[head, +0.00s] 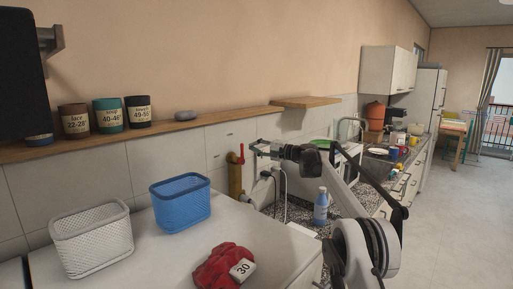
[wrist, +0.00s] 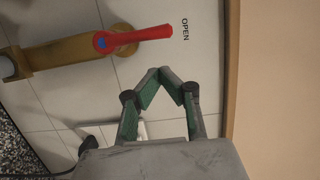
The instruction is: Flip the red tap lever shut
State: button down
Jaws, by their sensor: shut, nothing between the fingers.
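The red tap lever (head: 241,153) sits on top of a brass pipe (head: 236,180) at the tiled wall and points upward in the head view. In the wrist view the lever (wrist: 147,37) points right, its tip beside the printed word OPEN (wrist: 185,29); a blue dot marks its pivot end on the brass pipe (wrist: 55,57). My gripper (head: 258,149) is just right of the lever in the head view. In the wrist view its fingertips (wrist: 166,72) meet, empty, below the lever with a visible gap. Whether they are at the lever's depth is hard to tell.
A wooden shelf (head: 190,124) with labelled pots runs above. A blue basket (head: 181,203), a white basket (head: 92,240) and a red cloth bundle (head: 222,268) tagged 30 sit on the white top below. A blue bottle (head: 321,206) and a cable stand near my arm.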

aim_at(241, 154)
jog(key=shift+s+a, duration=0.45)
jog(key=shift+s, duration=0.15)
jog(key=shift+s+a, duration=0.4)
jog(key=shift+s, duration=0.2)
jog(key=shift+s+a, duration=0.1)
jog(key=shift+a, duration=0.1)
